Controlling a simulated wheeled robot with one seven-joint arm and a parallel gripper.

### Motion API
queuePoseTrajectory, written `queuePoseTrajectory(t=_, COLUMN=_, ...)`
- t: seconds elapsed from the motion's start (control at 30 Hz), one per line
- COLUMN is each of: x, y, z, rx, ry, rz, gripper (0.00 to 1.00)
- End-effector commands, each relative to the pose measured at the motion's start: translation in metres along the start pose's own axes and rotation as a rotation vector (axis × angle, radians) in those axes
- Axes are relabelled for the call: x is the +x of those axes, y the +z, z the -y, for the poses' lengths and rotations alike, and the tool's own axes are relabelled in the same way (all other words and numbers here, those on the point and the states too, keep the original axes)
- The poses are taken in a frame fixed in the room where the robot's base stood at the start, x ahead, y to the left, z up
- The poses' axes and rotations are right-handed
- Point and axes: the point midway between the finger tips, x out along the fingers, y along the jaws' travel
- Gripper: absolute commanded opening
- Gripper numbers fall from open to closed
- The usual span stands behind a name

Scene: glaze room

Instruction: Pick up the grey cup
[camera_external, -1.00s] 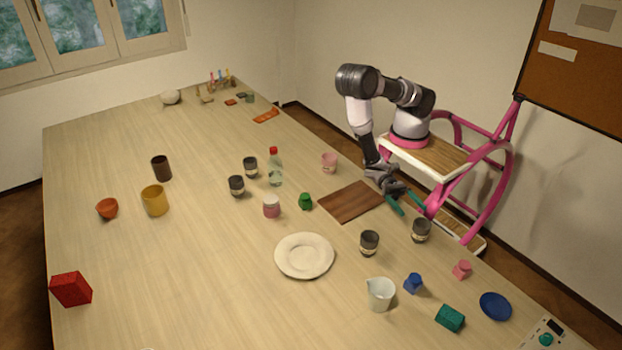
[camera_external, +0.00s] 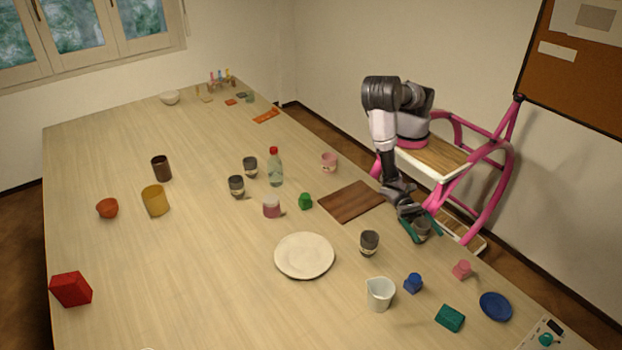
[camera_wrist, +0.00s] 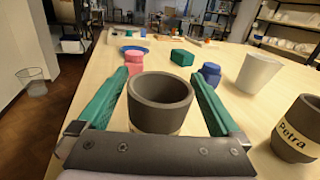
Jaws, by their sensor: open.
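A dark grey cup (camera_wrist: 160,104) with a cream label, mostly hidden by the gripper body, stands upright between the two teal fingers of my gripper (camera_wrist: 160,74). The fingers are open, one on each side, with a visible gap at the left; I cannot tell whether the right finger touches it. In the external view this cup (camera_external: 422,229) stands near the table's right edge, partly covered by my gripper (camera_external: 424,234). A similar grey cup (camera_external: 369,242) stands to its left; in the wrist view this cup (camera_wrist: 300,128) shows the label "Petra".
Two more grey cups (camera_external: 237,186) (camera_external: 250,166) stand farther back. Near my gripper are a white pitcher (camera_external: 380,294), a blue jar (camera_external: 413,283), a pink jar (camera_external: 461,270), a green block (camera_external: 450,318) and a blue plate (camera_external: 495,306). A brown board (camera_external: 350,201) lies behind.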

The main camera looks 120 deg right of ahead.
Motion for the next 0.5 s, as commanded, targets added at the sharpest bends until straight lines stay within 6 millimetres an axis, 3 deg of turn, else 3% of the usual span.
queuePoseTrajectory(t=0.27, x=0.0043, y=0.0002, z=-0.0002, rx=0.001, ry=0.0, rz=0.0, gripper=1.0)
queuePoseTrajectory(t=0.37, x=0.0042, y=0.0002, z=-0.0001, rx=0.001, ry=0.0, rz=0.0, gripper=0.66)
queuePoseTrajectory(t=0.5, x=0.0041, y=0.0002, z=-0.0001, rx=0.001, ry=0.0, rz=0.0, gripper=0.12)
